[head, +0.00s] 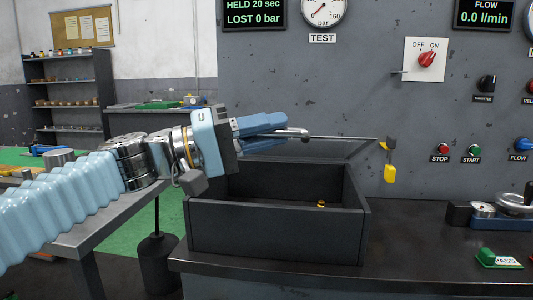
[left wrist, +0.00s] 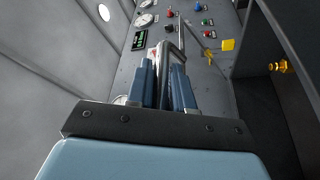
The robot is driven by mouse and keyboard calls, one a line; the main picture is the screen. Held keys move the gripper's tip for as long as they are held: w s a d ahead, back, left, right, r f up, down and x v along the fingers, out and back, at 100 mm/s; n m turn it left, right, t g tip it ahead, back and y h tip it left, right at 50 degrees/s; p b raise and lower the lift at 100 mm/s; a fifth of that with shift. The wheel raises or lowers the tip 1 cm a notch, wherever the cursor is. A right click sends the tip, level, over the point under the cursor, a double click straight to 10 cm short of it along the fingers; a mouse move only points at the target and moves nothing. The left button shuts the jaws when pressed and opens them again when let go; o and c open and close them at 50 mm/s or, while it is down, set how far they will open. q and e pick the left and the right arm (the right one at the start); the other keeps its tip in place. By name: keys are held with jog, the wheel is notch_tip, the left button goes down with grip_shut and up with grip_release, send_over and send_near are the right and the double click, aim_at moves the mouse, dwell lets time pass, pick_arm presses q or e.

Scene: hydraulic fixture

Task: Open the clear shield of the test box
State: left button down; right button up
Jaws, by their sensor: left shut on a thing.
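The test box (head: 275,228) is a dark, open-topped box on the bench in the head view, with a small brass fitting (head: 321,204) inside. The clear shield (head: 335,149) shows faintly as a see-through panel above the back of the box, its front rail (head: 340,137) raised well above the box rim. My left gripper (head: 287,134) is shut on the shield's metal handle (left wrist: 172,62), which passes between the two blue fingers in the left wrist view. The fingers hide part of the handle. My right gripper is not in view.
A yellow tag (head: 390,173) hangs near the rail's right end. The grey panel behind carries a red OFF/ON switch (head: 426,59), a gauge (head: 324,10) and several buttons. A gauge fixture (head: 483,210) and a green PASS block (head: 487,257) lie right of the box.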

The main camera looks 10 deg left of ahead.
pick_arm(q)
jog(key=w+r, duration=0.1)
jog(key=w+r+p, duration=0.1)
jog(key=r, duration=0.2)
jog(key=shift+w+r, duration=0.4)
jog(key=c, duration=1.1)
grip_release()
jog(key=shift+a, duration=0.1)
jog(key=b+v, duration=0.2)
jog(key=v, duration=1.1)
jog(key=shift+s+a+b, duration=0.15)
jog(key=shift+a+b, duration=0.2)
jog(key=shift+b, duration=0.05)
